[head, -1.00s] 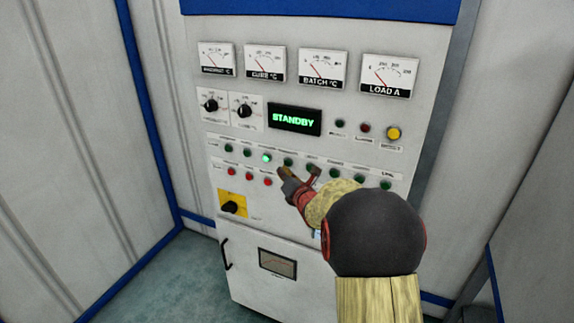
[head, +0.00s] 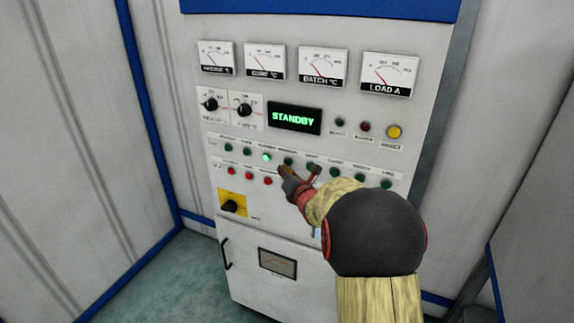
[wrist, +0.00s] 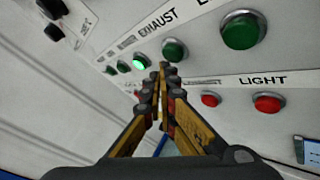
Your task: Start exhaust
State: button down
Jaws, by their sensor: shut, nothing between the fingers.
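The control panel carries a row of green buttons. In the wrist view, the label EXHAUST (wrist: 158,26) stands above a dark green button (wrist: 175,50), which also shows in the head view (head: 288,161). My gripper (wrist: 165,68) is shut and empty, its fingertips just below and left of that button in the wrist view. In the head view my gripper (head: 285,171) is at the panel just under the same button. I cannot tell whether the tips touch the panel. The green button (wrist: 139,62) to its left is lit.
Red buttons (head: 249,176) sit in a lower row. A display (head: 294,118) reads STANDBY. Dial meters (head: 323,68), black knobs (head: 243,111), a yellow button (head: 394,132) and a yellow-plated switch (head: 231,207) are on the same panel. A door handle (head: 225,254) projects lower left.

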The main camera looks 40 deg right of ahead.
jog(key=shift+w+d+b, duration=0.25)
jog(key=shift+d+b, duration=0.4)
jog(key=shift+d, duration=0.05)
dwell(0.8)
jog(key=shift+a, duration=0.15)
jog(key=shift+s+a+b, duration=0.35)
jog(key=shift+a+b, duration=0.3)
jog(key=shift+b, duration=0.25)
jog(key=shift+a, duration=0.1)
jog(key=shift+s+a+b, duration=0.3)
jog(key=shift+a+b, duration=0.35)
jog(key=shift+a, duration=0.1)
jog(key=shift+s+a+b, duration=0.35)
jog(key=shift+a+b, duration=0.35)
jog(key=shift+a, duration=0.05)
jog(key=shift+s+a+b, duration=0.3)
jog(key=shift+a+b, duration=0.35)
jog(key=shift+a, duration=0.1)
